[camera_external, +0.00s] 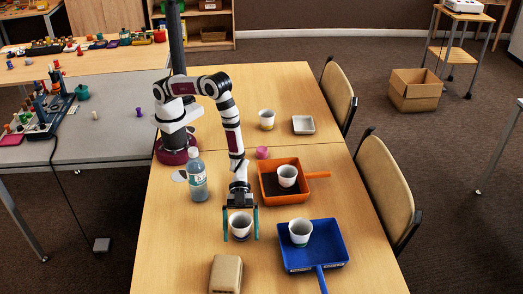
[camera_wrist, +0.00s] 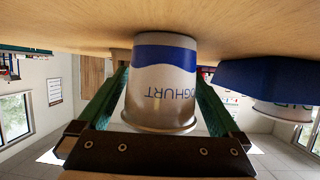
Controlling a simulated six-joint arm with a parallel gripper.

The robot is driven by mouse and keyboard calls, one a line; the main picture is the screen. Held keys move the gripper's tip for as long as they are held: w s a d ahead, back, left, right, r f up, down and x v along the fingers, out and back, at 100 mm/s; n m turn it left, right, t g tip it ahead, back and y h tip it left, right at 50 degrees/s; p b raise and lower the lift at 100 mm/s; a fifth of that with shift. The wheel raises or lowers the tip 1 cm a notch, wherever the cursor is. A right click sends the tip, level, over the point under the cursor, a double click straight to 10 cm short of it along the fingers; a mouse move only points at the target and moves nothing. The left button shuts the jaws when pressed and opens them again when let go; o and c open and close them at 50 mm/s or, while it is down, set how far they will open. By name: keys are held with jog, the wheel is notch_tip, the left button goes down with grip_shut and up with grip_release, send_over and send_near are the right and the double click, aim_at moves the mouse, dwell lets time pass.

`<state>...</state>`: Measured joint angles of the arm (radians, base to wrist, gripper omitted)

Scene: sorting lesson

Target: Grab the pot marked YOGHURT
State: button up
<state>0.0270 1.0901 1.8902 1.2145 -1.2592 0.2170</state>
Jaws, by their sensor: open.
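The pot marked YOGHURT (camera_wrist: 160,82) is white with a blue band and fills the middle of the wrist view, its lettering upside down there. In the external view this pot (camera_external: 240,221) stands upright on the bare wooden table, left of the blue dustpan. My gripper (camera_external: 241,237) is open, with one green finger on each side of the pot. In the wrist view the fingers of my gripper (camera_wrist: 161,85) also flank it, partly hidden behind it. I cannot tell whether either finger touches it.
A similar pot (camera_external: 300,229) sits in the blue dustpan (camera_external: 328,262), another (camera_external: 287,174) in the orange dustpan (camera_external: 312,193). A third pot (camera_external: 266,119) stands farther back near a white dish (camera_external: 304,125). A bottle (camera_external: 197,180) stands left of my gripper, and a beige block (camera_external: 226,273) lies in front.

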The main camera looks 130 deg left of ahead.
jog(key=shift+w+d+f, duration=0.1)
jog(key=shift+w+d, duration=0.05)
jog(key=shift+d, duration=0.05)
jog(key=c, duration=1.1)
